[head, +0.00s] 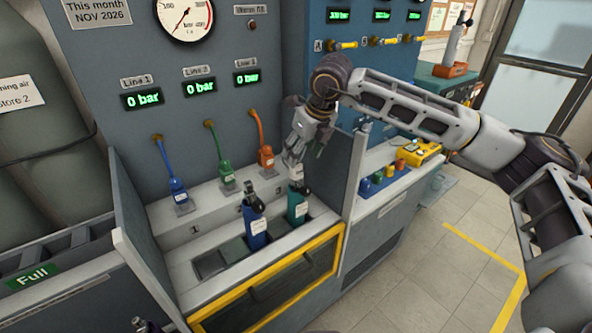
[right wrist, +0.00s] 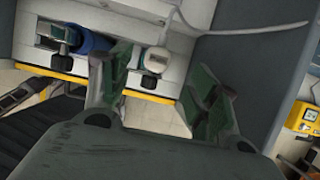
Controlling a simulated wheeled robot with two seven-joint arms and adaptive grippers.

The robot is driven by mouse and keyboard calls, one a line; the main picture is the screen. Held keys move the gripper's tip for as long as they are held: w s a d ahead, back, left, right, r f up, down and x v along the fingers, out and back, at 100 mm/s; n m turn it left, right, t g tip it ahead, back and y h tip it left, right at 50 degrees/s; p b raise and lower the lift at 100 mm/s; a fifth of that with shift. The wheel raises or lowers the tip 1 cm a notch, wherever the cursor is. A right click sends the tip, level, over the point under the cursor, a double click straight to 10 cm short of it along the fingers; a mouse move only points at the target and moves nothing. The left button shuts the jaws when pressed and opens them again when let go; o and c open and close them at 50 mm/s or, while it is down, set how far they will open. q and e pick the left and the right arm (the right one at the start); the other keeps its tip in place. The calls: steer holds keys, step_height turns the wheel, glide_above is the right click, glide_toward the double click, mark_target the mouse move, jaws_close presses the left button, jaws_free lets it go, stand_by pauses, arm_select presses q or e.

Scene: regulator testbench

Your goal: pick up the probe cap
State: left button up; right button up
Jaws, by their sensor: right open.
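My right gripper (head: 298,140) is open, with its fingers pointing down above a teal cylinder (head: 298,207) in the bench well. A pale, cap-like piece (head: 295,173) shows at the top of that cylinder, just below the fingers; I take it for the probe cap but cannot be sure. In the right wrist view a white round piece (right wrist: 156,60) with a pale cord lies beyond the gap between the open fingers (right wrist: 160,90), apparently apart from them. A small dark part at the bottom left edge of the head view may be my left gripper (head: 140,324).
A blue cylinder (head: 254,222) stands left of the teal one. A grey side panel (head: 345,175) rises close to the right of my gripper. Coloured caps (head: 378,177) and a yellow case (head: 418,152) sit on the right bench. Blue, green and orange hoses (head: 257,130) stand behind.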

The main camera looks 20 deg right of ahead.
steer(key=shift+x, duration=0.9)
steer(key=shift+w+f, duration=0.1)
steer(key=shift+f, duration=0.05)
